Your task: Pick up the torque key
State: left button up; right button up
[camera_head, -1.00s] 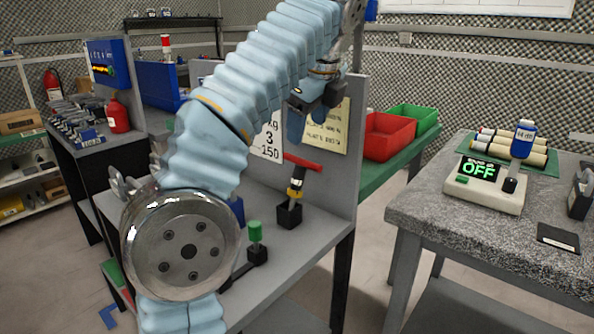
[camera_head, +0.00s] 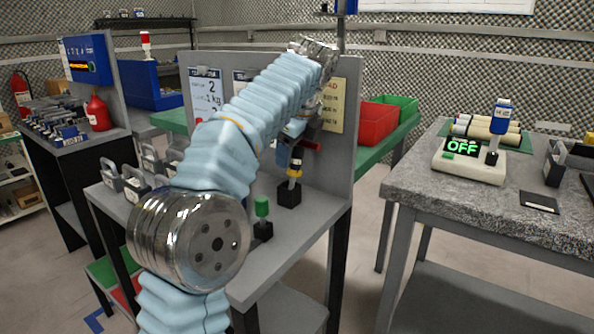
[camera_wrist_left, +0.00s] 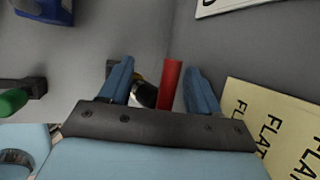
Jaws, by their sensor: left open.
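What looks like the torque key (camera_head: 295,166), a tool with a red crossbar handle and a yellow band, stands upright in a black block (camera_head: 289,194) on the grey bench. My left gripper (camera_head: 297,128) is just above it, and partly hides it together with the arm. In the left wrist view the open blue fingers (camera_wrist_left: 160,86) stand either side of the red handle (camera_wrist_left: 171,84). The handle shows between them, but I cannot tell how deep it sits. No grip on it shows. My right gripper is not in view.
A green-capped tool (camera_head: 262,208) stands beside the block. Several grey padlock-like pieces (camera_head: 135,182) are at the bench's left. An upright grey panel (camera_head: 343,165) with a yellow note is close behind the gripper. A stone-topped table (camera_head: 450,195) with an OFF display is at right.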

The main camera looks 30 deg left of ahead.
pick_arm(q)
jog(key=shift+a+f, duration=0.1)
jog(key=shift+f, duration=0.1)
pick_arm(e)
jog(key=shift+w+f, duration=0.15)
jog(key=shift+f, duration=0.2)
pick_arm(q)
grip_shut()
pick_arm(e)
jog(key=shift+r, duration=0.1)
